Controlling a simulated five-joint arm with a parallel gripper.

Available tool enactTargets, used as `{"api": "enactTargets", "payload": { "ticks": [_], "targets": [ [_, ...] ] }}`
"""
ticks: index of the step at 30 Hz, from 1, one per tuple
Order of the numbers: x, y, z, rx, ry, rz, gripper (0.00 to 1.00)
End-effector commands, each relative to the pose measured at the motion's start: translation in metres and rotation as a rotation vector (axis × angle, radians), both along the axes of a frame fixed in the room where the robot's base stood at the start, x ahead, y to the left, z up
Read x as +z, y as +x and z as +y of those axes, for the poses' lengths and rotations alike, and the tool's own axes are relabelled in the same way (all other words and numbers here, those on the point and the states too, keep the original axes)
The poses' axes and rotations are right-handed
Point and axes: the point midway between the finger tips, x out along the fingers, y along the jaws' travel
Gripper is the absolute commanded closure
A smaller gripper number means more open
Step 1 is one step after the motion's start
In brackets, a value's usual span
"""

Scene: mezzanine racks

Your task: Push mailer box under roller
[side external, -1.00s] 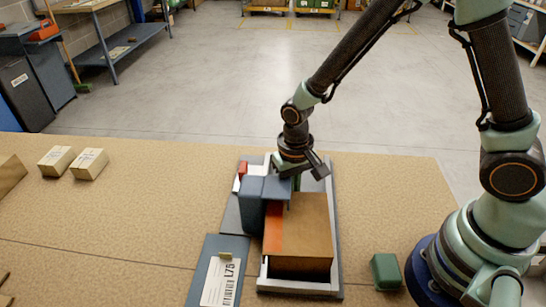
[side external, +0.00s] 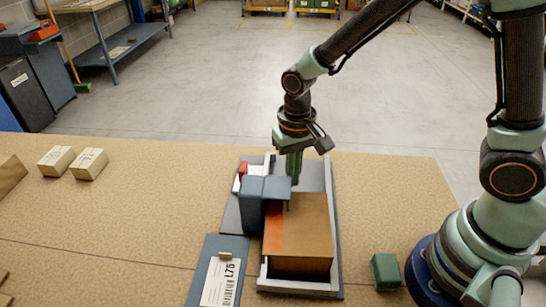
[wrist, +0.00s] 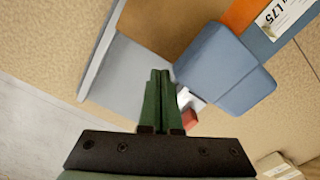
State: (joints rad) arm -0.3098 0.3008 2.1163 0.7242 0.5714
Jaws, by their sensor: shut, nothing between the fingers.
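The mailer box (side external: 305,225) is brown with an orange band (side external: 273,235) along its left side. It lies in a grey tray with low rails (side external: 333,215). A blue-grey head (side external: 265,187) stands at the tray's left and overhangs the box's far left corner; I cannot make out a separate roller beneath it. The box also shows in the wrist view (wrist: 165,25), beside the head (wrist: 225,70). My gripper (side external: 293,181) is shut and empty, pointing down just behind the head and the box's far end. Its fingertips (wrist: 161,72) appear apart from the box.
A blue-grey panel with an L75 label (side external: 221,280) lies left of the tray. A small green block (side external: 385,271) sits to its right. Two small cartons (side external: 72,162) stand far left. A small red part (side external: 242,170) is behind the head. The table's left middle is clear.

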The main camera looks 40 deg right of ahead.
Motion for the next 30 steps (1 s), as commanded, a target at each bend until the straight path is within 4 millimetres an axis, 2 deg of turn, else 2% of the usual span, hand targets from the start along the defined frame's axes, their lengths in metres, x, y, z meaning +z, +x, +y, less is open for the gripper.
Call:
{"api": "enactTargets", "payload": {
  "ticks": [12, 26, 30],
  "targets": [
    [0.029, 0.0, 0.0, 0.0, 0.001, -0.001, 1.0],
    [0.035, 0.0, -0.001, 0.002, 0.002, -0.006, 1.0],
    [0.051, 0.0, -0.01, 0.019, 0.013, -0.045, 1.0]
  ]
}}
